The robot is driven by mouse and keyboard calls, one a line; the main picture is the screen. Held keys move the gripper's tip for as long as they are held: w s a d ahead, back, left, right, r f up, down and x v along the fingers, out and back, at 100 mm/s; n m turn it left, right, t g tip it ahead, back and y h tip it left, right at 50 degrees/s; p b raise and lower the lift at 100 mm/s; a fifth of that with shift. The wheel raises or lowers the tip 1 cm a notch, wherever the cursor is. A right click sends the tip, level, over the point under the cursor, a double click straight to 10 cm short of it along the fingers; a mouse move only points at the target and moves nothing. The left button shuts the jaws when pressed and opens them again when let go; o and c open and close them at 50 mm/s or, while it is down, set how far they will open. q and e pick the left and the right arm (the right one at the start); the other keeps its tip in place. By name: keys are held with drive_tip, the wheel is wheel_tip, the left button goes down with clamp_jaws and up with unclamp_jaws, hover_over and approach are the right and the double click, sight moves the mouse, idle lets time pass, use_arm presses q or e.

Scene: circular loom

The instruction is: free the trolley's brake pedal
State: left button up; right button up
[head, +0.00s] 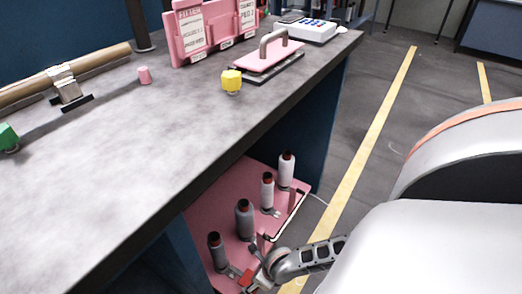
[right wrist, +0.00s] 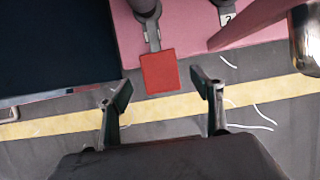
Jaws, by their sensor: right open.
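The trolley (head: 226,222) is a pink platform under the bench, carrying several bobbins. Its brake pedal is a red square plate at the trolley's near edge, seen in the head view (head: 246,278) and in the right wrist view (right wrist: 160,72). My right gripper (right wrist: 162,86) is open and empty. Its two fingers stand apart, one to each side of the pedal in the picture, with the pedal slightly beyond the tips. I see no contact with the pedal. In the head view my right gripper (head: 258,272) is low beside the trolley's front edge. My left gripper is not in view.
The bench top (head: 150,140) overhangs the trolley, with a dark blue side panel (head: 315,125) behind it. A metal push handle (head: 290,222) rises at the trolley's right edge. A yellow line (head: 372,125) crosses the floor. Floor right of the trolley is open.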

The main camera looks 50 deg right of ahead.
drive_tip(key=v, duration=0.7)
drive_tip(key=shift+r, duration=0.35)
